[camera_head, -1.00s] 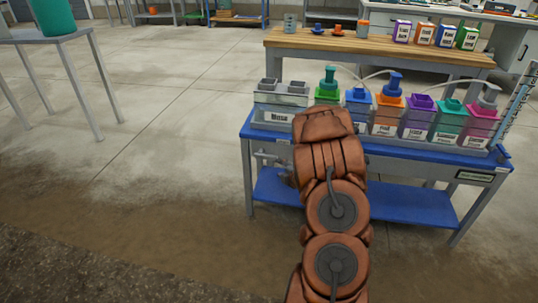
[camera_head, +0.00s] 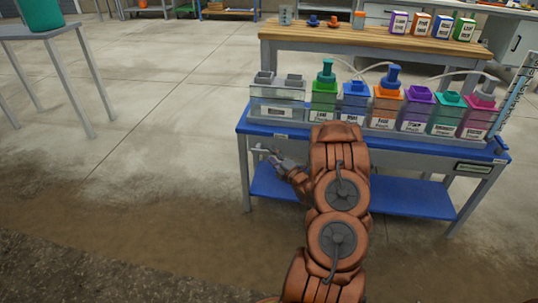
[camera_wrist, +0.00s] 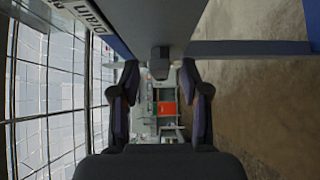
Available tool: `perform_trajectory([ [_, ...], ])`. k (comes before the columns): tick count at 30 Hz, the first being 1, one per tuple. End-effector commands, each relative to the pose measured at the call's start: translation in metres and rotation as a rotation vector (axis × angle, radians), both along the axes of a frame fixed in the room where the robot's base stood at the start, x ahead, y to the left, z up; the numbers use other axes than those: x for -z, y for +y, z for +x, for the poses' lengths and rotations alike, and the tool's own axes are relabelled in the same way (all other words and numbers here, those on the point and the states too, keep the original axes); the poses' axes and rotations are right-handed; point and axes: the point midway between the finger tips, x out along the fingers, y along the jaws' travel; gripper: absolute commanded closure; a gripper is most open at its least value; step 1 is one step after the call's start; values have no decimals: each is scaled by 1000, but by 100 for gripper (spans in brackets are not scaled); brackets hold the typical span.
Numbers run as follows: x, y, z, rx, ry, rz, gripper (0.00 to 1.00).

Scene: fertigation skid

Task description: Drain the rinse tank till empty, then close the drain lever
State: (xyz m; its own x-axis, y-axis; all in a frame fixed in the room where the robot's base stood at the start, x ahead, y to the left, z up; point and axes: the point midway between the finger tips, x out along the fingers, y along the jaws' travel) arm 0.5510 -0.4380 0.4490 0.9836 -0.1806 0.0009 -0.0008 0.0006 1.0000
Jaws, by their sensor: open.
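The rinse tank (camera_head: 278,92) is the clear grey container at the left end of the blue bench; its liquid level cannot be made out. A grey drain fitting (camera_head: 258,151) sticks out below the bench's left front edge. My gripper (camera_head: 278,160) is low in front of the bench, close beside this fitting. In the wrist view my gripper (camera_wrist: 160,72) is open, with its two fingers spread. A dark grey block-like part (camera_wrist: 159,62) shows between the fingertips, under a grey panel with a drain label (camera_wrist: 92,16). The lever's position cannot be told.
Several coloured bottles (camera_head: 414,110) stand in a row on the blue bench (camera_head: 350,138). Its lower blue shelf (camera_head: 400,198) is empty. A wooden table (camera_head: 372,42) stands behind, and a grey table (camera_head: 75,25) with a green container stands at left. The floor between is clear.

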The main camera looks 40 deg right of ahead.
Motion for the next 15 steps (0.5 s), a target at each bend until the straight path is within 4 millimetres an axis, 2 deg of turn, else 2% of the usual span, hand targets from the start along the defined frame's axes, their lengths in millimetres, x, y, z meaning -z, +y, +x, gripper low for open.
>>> perform_trajectory([
  [6,1,-2,21,-2,-1,2,54],
  [15,0,-2,25,-3,1,1,54],
])
